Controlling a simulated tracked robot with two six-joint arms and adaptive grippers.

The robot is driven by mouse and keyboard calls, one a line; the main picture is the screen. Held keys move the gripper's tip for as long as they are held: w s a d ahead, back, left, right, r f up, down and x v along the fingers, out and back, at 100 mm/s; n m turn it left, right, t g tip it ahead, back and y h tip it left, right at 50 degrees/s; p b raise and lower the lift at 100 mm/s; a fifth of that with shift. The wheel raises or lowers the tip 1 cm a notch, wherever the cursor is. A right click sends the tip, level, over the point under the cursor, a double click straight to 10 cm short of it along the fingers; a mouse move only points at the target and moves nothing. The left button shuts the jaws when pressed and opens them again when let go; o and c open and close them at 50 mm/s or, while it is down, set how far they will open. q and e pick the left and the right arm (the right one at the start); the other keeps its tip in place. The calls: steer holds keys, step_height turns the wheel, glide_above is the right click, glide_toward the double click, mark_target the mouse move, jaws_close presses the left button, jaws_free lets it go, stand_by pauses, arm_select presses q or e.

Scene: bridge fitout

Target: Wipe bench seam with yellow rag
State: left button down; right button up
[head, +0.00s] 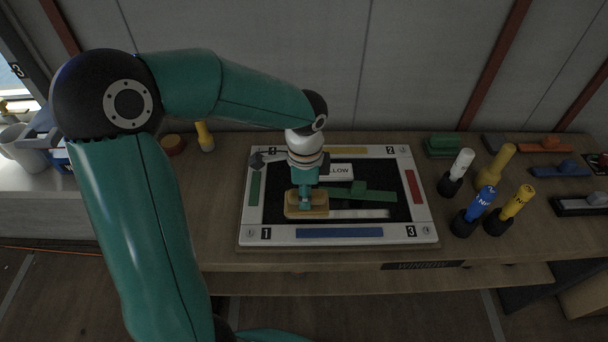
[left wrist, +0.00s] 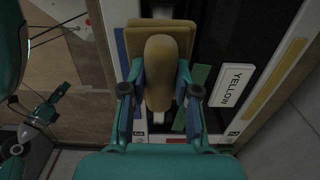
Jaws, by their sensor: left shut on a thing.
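My left gripper (head: 305,200) is over the framed board on the bench, its jaws shut on the knob of a tan-yellow pad (head: 293,212). In the left wrist view the knob (left wrist: 161,72) sits between the two fingers, with the flat pad (left wrist: 160,27) under it. The pad is at the left end of a pale strip (head: 362,214) on the board's black middle; whether it touches the surface is hard to tell. No loose cloth shows. What looks like my right gripper (left wrist: 52,106) shows small at the left of the left wrist view; its jaws are unclear.
The white-framed board (head: 428,232) has coloured bars and numbered corners. A green piece (head: 360,194) and a YELLOW label (head: 340,170) lie inside it. Several capped bottles, including a blue one (head: 481,204), stand to the right. Coloured blocks (head: 545,145) lie farther right. A wall closes the back.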

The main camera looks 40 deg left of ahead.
arm_select(q)
steer(key=shift+s+r+p, duration=0.1)
steer(key=shift+r+p, duration=1.25)
steer(key=shift+r, duration=0.65)
steer(key=shift+f, duration=0.1)
